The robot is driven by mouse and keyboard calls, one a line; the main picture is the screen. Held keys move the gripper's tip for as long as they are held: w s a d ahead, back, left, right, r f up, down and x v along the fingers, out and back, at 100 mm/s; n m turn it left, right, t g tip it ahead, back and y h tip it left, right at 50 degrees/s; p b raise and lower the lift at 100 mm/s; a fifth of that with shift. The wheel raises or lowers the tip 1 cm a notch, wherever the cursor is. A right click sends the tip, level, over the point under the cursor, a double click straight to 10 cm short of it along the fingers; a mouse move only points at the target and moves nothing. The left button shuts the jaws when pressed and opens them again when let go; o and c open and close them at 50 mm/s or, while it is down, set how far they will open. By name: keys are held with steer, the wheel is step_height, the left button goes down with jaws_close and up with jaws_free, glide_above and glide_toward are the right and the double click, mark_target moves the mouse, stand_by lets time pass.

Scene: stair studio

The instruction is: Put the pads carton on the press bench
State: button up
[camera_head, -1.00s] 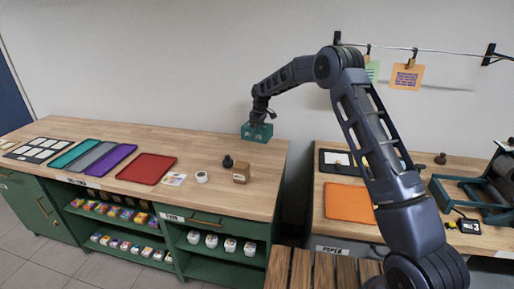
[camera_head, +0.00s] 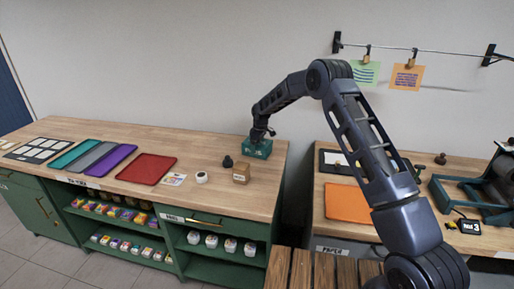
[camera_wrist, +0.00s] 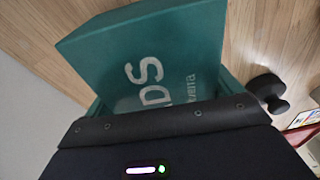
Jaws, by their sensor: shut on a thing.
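The pads carton (camera_head: 257,149) is a teal box at the right end of the long wooden counter, near the wall. White lettering ending in "DS" shows on it in the wrist view (camera_wrist: 190,45). My gripper (camera_head: 262,132) is shut on the carton from above; the fingers are mostly hidden. I cannot tell if the carton touches the counter top. The press bench (camera_head: 445,250) is the separate wooden-topped bench at the right, with a dark roller press (camera_head: 490,190) on its right side.
A small brown box (camera_head: 241,173), a dark knobbed item (camera_head: 228,161) and a white roll (camera_head: 201,177) stand near the carton. An orange sheet (camera_head: 348,203) and a dark-framed tray (camera_head: 330,158) lie on the press bench. A gap separates the counter and bench.

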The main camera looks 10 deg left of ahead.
steer(key=shift+f, duration=0.15)
steer(key=o, duration=0.9)
